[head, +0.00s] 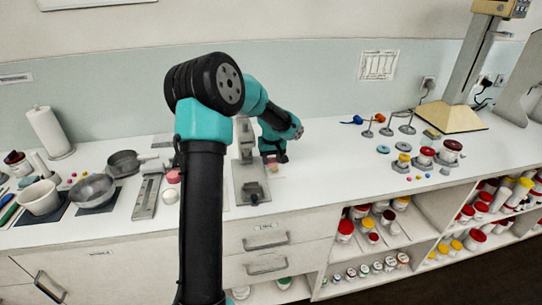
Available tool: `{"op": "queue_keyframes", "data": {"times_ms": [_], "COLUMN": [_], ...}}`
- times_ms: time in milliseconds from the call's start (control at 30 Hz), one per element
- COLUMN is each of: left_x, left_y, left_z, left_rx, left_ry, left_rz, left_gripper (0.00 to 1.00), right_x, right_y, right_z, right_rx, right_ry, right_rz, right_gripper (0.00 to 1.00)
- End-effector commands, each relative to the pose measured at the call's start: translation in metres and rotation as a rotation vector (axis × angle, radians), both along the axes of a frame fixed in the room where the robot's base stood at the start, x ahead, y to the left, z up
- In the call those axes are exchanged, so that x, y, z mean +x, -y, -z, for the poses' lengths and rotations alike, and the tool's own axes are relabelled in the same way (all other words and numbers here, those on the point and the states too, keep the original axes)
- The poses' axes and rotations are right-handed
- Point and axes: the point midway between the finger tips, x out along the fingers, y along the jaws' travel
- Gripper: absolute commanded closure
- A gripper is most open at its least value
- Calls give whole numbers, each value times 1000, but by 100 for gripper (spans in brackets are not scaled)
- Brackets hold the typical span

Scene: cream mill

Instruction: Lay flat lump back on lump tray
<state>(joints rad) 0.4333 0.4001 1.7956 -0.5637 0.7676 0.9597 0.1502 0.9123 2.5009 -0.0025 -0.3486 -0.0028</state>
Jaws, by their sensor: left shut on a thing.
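My left arm reaches over the white counter, and its left gripper (273,157) is low over the counter just right of a grey stand. The gripper is shut on a small pinkish lump (272,168), which shows just below the fingers. The picture is too small to tell whether the lump touches the surface under it. Another pink lump (173,176) sits left of my arm, with a pale round one below it. I cannot tell for sure which surface is the lump tray; my arm hides part of that area. My right gripper is not in view.
The grey stand (246,165) rises close beside the gripper. A long grey scale-like plate (147,196), metal bowls (92,189) and a paper roll (49,131) are at left. Red-lidded jars (426,155) and small weights stand at right.

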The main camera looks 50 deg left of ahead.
Motion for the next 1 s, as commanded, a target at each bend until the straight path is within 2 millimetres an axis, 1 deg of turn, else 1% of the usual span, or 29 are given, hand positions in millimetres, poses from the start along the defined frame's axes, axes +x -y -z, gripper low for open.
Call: {"op": "queue_keyframes", "data": {"times_ms": [33,100,400,533,933,1000], "left_x": [7,15,47,52,55,57], "left_y": [-8,-18,-53,-60,-63,-65], "left_z": [2,3,7,8,8,13], "left_rx": [0,0,1,-1,0,-2], "left_ry": [0,0,1,1,0,-2], "left_rz": [-3,-4,-2,-1,-2,-1], "left_gripper": [82,82,82,82,82,82], "right_x": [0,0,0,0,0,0], "right_y": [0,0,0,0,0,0], "right_z": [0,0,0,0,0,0], "right_rx": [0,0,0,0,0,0], "right_ry": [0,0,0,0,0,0], "right_rz": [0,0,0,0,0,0], "right_gripper": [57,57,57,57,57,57]}}
